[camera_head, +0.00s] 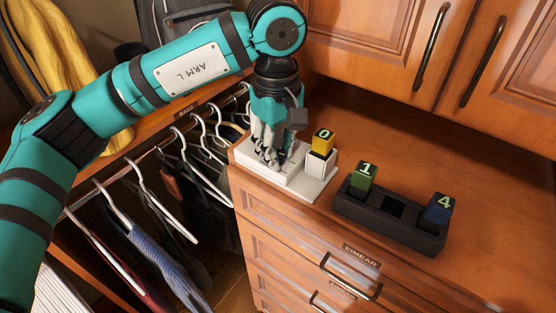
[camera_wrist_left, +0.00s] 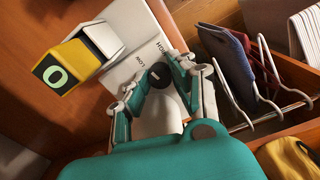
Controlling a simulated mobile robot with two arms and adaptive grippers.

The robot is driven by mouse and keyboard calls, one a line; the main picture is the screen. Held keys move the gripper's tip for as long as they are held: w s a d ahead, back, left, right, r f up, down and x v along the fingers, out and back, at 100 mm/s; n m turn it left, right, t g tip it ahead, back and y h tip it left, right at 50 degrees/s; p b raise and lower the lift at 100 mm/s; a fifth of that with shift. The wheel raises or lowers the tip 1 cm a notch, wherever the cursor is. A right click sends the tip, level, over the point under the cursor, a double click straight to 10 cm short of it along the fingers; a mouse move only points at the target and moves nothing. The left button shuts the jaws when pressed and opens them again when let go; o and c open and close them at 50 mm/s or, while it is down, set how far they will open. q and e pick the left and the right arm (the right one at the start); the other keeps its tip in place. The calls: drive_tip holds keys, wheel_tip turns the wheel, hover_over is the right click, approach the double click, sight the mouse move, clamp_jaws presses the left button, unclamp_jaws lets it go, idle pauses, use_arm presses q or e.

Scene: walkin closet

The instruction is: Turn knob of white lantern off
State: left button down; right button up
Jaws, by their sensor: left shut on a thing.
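A white device with a flat base (camera_head: 292,183) sits on the left end of the wooden dresser top. In the left wrist view its white plate (camera_wrist_left: 127,35) carries printed words that look like "LOW" and "HIGH". A dark round knob (camera_wrist_left: 160,75) with a light mark shows there. My left gripper (camera_head: 270,158) points down at the device; in the wrist view its fingers (camera_wrist_left: 162,88) are closed in around the knob. A white rounded part below the knob is partly hidden. I cannot make out a full lantern shape. My right gripper is not in view.
A yellow block marked 0 (camera_head: 322,141) sits in a white holder beside the gripper. A black tray (camera_head: 392,221) holds a green block marked 1 (camera_head: 364,174) and a blue block marked 4 (camera_head: 439,207). Hangers hang to the left; cabinet doors are behind. The dresser's right side is clear.

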use_arm(q)
drive_tip(key=n+b, duration=0.2)
drive_tip(key=n, duration=0.1)
drive_tip(key=shift+f+n, duration=0.1)
drive_tip(key=shift+n, duration=0.2)
drive_tip(key=shift+n+b, duration=0.8)
drive_tip(key=shift+n, duration=0.4)
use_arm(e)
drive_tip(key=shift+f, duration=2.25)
use_arm(q)
drive_tip(key=c, duration=1.1)
unclamp_jaws()
drive_tip(key=shift+r, duration=0.25)
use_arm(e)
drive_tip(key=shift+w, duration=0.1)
use_arm(q)
wheel_tip(320, 180, up, 12)
drive_tip(key=shift+s, duration=0.15)
drive_tip(key=shift+f, duration=0.1)
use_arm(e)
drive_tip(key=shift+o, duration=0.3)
